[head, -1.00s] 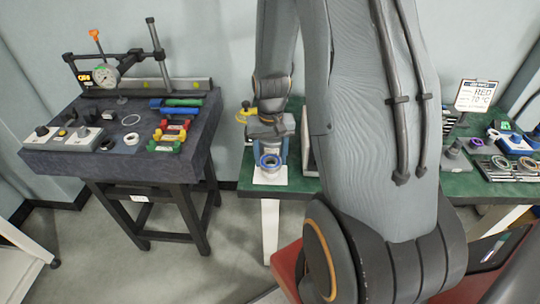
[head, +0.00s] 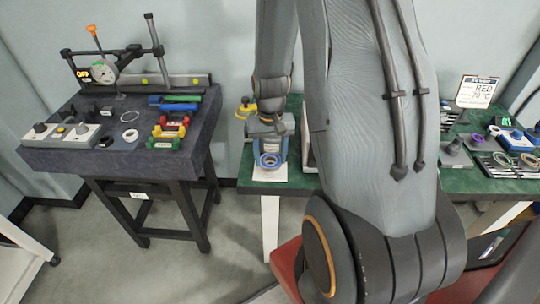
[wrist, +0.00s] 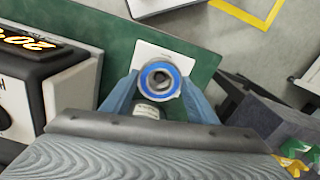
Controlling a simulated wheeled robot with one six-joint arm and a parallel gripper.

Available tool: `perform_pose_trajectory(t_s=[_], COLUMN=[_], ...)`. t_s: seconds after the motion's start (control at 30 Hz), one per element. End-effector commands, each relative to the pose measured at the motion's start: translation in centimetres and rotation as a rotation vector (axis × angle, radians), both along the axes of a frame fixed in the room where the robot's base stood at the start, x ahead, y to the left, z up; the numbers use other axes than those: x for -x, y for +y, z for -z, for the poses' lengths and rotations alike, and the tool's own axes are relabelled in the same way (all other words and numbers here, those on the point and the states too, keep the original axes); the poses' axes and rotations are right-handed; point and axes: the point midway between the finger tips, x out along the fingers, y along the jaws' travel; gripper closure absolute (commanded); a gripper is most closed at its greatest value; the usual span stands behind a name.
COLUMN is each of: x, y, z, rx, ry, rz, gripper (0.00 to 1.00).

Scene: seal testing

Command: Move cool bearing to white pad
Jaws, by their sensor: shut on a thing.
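My gripper (head: 270,153) is shut on a bearing with a blue ring (head: 270,161) at the near edge of the green bench left of my arm. In the wrist view the bearing (wrist: 160,80) is clasped between the blue fingers (wrist: 160,88), its round face and dark centre toward the camera. The white pad (head: 270,176) lies on the green bench beneath the bearing. It also shows in the wrist view (wrist: 178,56), partly hidden by the bearing. I cannot tell whether the bearing touches the pad.
A boxy device with an orange display (wrist: 38,62) stands left in the wrist view. A yellow ring-shaped object (head: 245,106) is behind my gripper. A dark table (head: 60,160) with tools and a dial gauge stands left. More bearings and fixtures lie on the right-hand green bench (head: 460,180).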

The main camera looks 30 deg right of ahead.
Motion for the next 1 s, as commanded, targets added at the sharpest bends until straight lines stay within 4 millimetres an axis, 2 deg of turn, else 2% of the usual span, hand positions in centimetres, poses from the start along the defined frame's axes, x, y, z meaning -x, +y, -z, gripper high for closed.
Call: perform_pose_trajectory(t_s=[0.57,0.6,0.7,1.0], x=[-0.02,-0.02,-0.02,0.02], y=[-0.01,-0.01,-0.01,0.01], z=[0.51,0.51,0.51,0.47], rx=[0.000,0.000,0.000,0.000], ry=[-0.001,-0.001,-0.001,0.000], rz=[0.000,0.000,0.000,0.000], gripper=[0.78,0.42,0.25,0.25])
